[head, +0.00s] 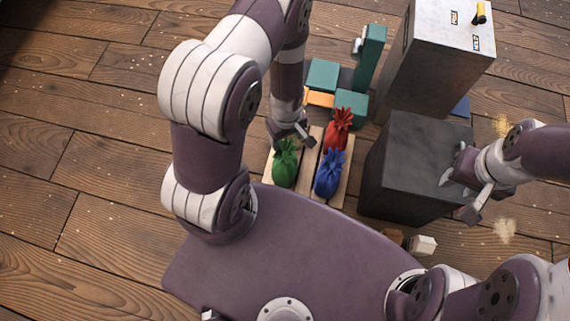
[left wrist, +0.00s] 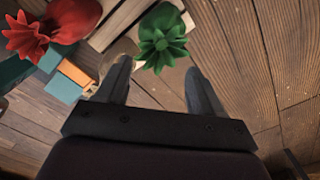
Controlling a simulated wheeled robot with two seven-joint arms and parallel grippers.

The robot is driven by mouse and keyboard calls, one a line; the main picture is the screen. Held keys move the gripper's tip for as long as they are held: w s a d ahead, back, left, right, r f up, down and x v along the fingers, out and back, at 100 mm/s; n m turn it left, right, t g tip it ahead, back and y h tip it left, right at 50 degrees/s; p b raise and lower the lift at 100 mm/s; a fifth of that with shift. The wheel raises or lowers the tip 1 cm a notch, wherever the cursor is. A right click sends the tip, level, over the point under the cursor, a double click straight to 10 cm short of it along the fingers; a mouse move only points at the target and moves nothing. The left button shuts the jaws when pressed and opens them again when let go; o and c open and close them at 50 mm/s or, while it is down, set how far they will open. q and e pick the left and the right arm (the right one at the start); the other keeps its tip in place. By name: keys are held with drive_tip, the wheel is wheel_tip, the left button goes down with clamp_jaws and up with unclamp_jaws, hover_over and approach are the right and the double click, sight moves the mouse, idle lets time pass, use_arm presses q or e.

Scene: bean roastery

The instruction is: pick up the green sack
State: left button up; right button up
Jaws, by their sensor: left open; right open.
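The green sack (head: 285,164) stands on the left part of a pale slatted pallet (head: 309,158), with its gathered top up. In the left wrist view the green sack (left wrist: 163,36) shows ahead of my fingers, roughly between their lines. My left gripper (head: 294,140) is open and empty, just behind and above the green sack in the head view; its fingers also show in the left wrist view (left wrist: 160,85). I cannot tell whether a finger touches the sack. My right gripper (head: 464,190) is open and empty, over the right side of a dark block.
A red sack (head: 339,130) and a blue sack (head: 329,173) share the pallet. Behind it stand a green and orange apparatus (head: 322,76) and a tall grey cabinet (head: 437,50). The dark block (head: 412,160) stands right of the pallet. Wooden floor at left is clear.

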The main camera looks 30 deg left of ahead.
sight(286, 152)
use_arm(q)
wheel_tip(286, 152, down, 8)
drive_tip(key=b, duration=0.4)
drive_tip(key=f+b, duration=0.4)
drive_tip(key=f, duration=0.1)
drive_tip(key=shift+a+b, duration=0.3)
drive_tip(key=shift+b, duration=0.1)
drive_tip(key=shift+r, duration=0.2)
clamp_jaws()
idle(0.3)
